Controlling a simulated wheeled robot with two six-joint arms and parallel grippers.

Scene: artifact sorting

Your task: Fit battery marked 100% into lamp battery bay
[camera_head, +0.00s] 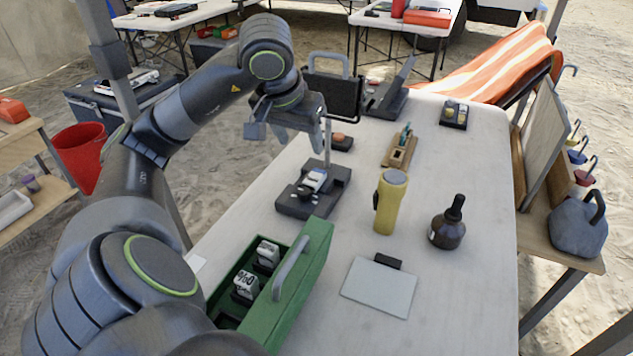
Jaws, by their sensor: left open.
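A green box (306,283) with a grey handle stands at the front of the table. In it sit a white-topped battery (245,284) with a partly readable "%" mark and a second block (267,254) whose marking is too small to read. Behind it is a dark device (300,206) with a thin upright post, probably the lamp; a small pale-and-dark piece (314,180) sits on its base, and I cannot tell whether it is a battery. My left gripper (286,122) is open above and behind this device, apart from the box. My right gripper is not in view.
A yellow flashlight (389,208), a dark bottle (447,228) and a pale clipboard (380,287) stand or lie to the right. A wooden holder (399,150) and a black handled panel (332,96) are farther back.

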